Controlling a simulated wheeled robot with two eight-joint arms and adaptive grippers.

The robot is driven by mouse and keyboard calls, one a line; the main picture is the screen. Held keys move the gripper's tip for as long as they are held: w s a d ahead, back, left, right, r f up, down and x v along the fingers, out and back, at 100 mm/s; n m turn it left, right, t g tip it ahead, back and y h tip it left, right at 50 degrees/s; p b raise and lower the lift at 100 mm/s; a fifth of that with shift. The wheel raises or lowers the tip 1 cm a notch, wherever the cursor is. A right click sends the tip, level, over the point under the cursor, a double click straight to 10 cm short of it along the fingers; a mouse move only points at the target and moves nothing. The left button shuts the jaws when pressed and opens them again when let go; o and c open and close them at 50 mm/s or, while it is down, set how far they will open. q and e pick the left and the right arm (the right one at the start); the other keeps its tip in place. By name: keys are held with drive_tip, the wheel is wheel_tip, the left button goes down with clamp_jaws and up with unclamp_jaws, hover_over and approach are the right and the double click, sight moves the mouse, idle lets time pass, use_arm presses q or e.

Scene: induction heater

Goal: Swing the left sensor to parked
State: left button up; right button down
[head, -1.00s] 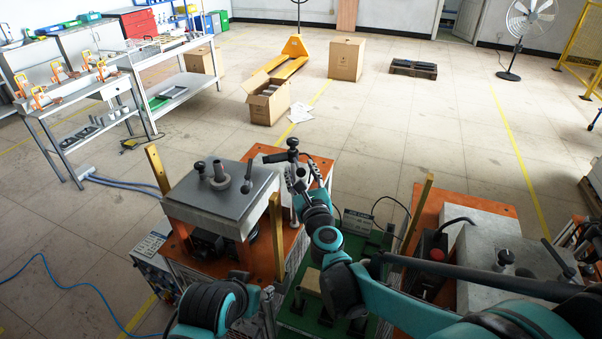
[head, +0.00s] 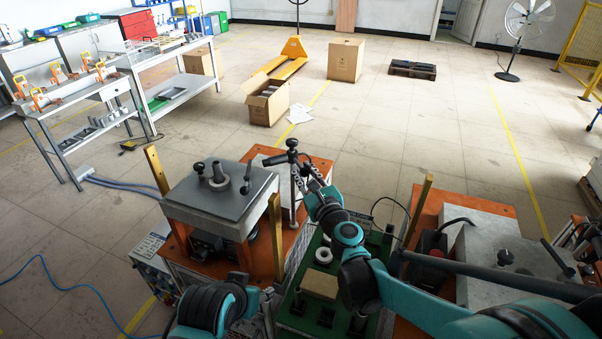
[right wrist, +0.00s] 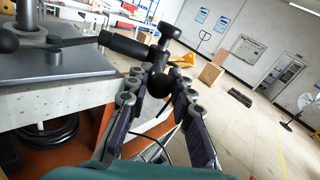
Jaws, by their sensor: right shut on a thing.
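The left sensor (head: 273,157) is a black cylinder on a joint at the top of an upright post beside the left heater. It points left toward the heater's grey top plate (head: 205,205). In the right wrist view the sensor (right wrist: 126,46) lies nearly level, with a black knob beside it. My right gripper (head: 303,178) is at the post just below the sensor. In the right wrist view its fingers (right wrist: 158,82) stand on both sides of a black ball below the knob, shut on the sensor's mount. My left arm shows at the bottom; its fingers are hidden.
A right heater (head: 500,255) with a grey top stands under my right arm. A green bench (head: 310,310) with a white ring and a tan block lies between the heaters. Brass-coloured uprights (head: 157,170) stand at the heater corners. Open floor lies beyond.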

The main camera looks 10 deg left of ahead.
drive_tip(key=shift+w+d+n+g+y, duration=0.55)
drive_tip(key=shift+w+n+g+y, duration=0.15)
drive_tip(key=shift+n+g+y, duration=0.65)
drive_tip(key=shift+w+d+n+g+y, duration=0.5)
drive_tip(key=shift+w+n+g+y, duration=0.2)
drive_tip(key=shift+n+g+y, duration=0.6)
drive_tip(key=shift+w+d+n+g+y, duration=0.65)
drive_tip(key=shift+n+g+y, duration=0.35)
drive_tip(key=shift+g, duration=0.55)
drive_tip(key=shift+a, duration=0.1)
drive_tip(key=c, duration=1.3)
unclamp_jaws()
drive_tip(key=v, duration=1.2)
drive_tip(key=shift+w, duration=0.2)
drive_tip(key=shift+f, duration=0.1)
